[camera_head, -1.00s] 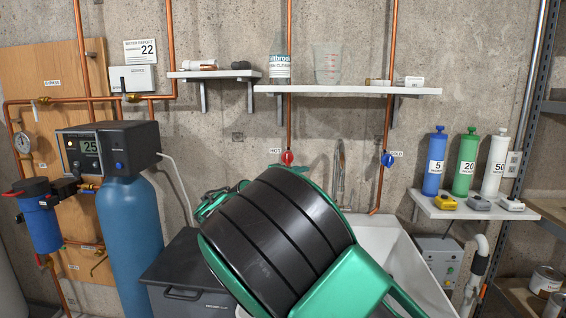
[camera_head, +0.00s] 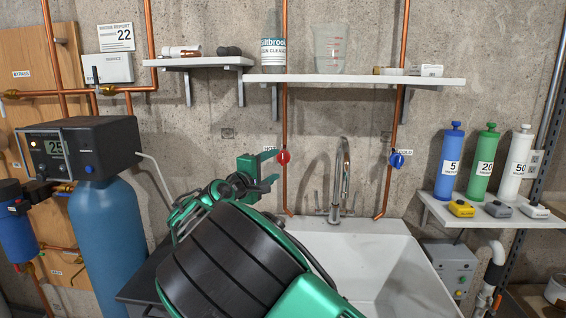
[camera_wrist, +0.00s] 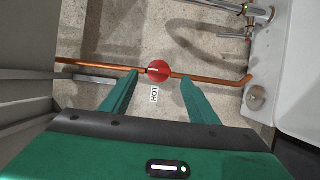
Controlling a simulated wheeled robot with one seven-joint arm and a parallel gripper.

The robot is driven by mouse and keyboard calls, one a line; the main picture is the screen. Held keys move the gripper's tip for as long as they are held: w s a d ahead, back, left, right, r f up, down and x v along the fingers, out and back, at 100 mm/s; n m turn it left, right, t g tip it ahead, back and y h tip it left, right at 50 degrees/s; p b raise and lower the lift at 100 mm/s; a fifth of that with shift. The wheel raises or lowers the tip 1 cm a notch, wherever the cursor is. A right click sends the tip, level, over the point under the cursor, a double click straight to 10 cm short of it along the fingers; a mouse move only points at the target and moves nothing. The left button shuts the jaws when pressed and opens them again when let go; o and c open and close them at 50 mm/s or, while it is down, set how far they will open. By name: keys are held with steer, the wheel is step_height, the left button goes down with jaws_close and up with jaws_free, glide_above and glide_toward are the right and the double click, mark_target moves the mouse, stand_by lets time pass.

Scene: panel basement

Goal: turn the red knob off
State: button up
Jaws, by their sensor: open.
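The red knob (camera_head: 283,157) sits on the left vertical copper pipe above the sink, beside a label reading HOT. In the wrist view the red knob (camera_wrist: 158,71) lies just beyond the fingertips and between their lines, with a pale bar across its face. My gripper (camera_head: 272,168) is open, its two green fingers pointing at the knob from the left in the head view. The wrist view shows my gripper (camera_wrist: 160,82) with a wide gap and nothing between the fingers. I cannot tell whether a finger touches the knob.
A blue knob (camera_head: 397,160) is on the right copper pipe. The tap (camera_head: 342,175) stands between the pipes over the white sink (camera_head: 390,265). A blue tank (camera_head: 110,235) stands at the left.

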mark_target(281, 160)
steer(key=x, duration=0.7)
steer(key=shift+w, duration=0.4)
steer(key=c, duration=1)
